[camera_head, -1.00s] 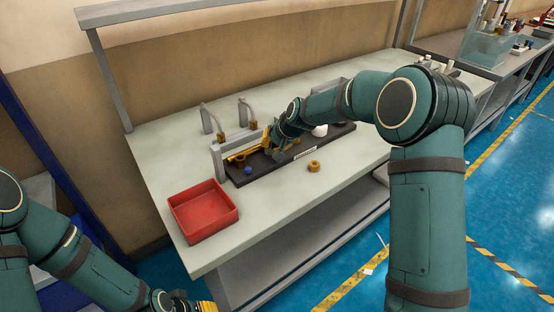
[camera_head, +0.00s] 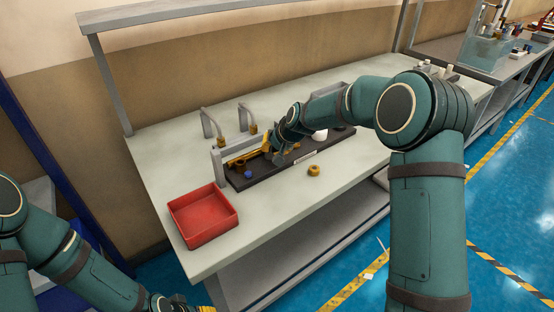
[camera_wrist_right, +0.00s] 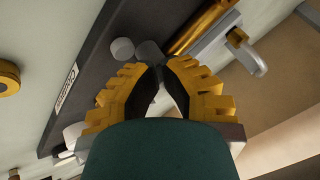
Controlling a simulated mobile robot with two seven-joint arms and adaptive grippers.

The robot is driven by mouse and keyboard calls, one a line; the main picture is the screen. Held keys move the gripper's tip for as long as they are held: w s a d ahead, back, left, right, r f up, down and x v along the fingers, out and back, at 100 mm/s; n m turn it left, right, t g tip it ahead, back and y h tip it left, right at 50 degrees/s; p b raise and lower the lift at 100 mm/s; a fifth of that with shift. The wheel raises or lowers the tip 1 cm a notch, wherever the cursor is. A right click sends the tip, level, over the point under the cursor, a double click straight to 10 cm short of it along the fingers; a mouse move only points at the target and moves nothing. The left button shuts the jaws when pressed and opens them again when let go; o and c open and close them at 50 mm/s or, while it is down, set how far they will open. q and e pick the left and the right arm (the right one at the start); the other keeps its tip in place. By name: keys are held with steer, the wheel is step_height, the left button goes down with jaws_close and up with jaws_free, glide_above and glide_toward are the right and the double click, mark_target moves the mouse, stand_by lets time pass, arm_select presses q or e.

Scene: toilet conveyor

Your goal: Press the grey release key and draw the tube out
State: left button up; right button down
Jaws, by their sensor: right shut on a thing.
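The brass tube (camera_head: 248,157) lies along the dark base plate (camera_head: 238,185), by a grey bracket at its left end. In the right wrist view the tube (camera_wrist_right: 202,27) runs just beyond my fingertips, beside a grey block. My right gripper (camera_wrist_right: 160,68) is shut, its yellow fingers meeting at a dark grey piece (camera_wrist_right: 150,52); whether this is the release key I cannot tell. In the head view my right gripper (camera_head: 270,148) is low over the plate and partly hides it. My left gripper (camera_head: 200,308) is mostly cut off at the bottom edge.
A red tray (camera_head: 203,238) stands at the bench's left front. A loose brass ring (camera_head: 314,170) lies in front of the plate, and a blue knob (camera_head: 248,174) sits on it. Two grey hooked posts (camera_head: 207,124) stand behind. The bench front on the right is clear.

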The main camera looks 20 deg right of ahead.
steer(key=shift+f, duration=0.1)
stand_by(0.3)
steer(key=shift+f+b, duration=0.35)
steer(key=shift+f, duration=0.05)
steer(key=shift+f, duration=0.55)
stand_by(0.7)
steer(key=shift+r, duration=0.1)
steer(key=shift+r+p, duration=0.65)
steer(key=shift+r, duration=0.25)
steer(key=shift+r+p, duration=1.7)
steer(key=shift+r, duration=0.85)
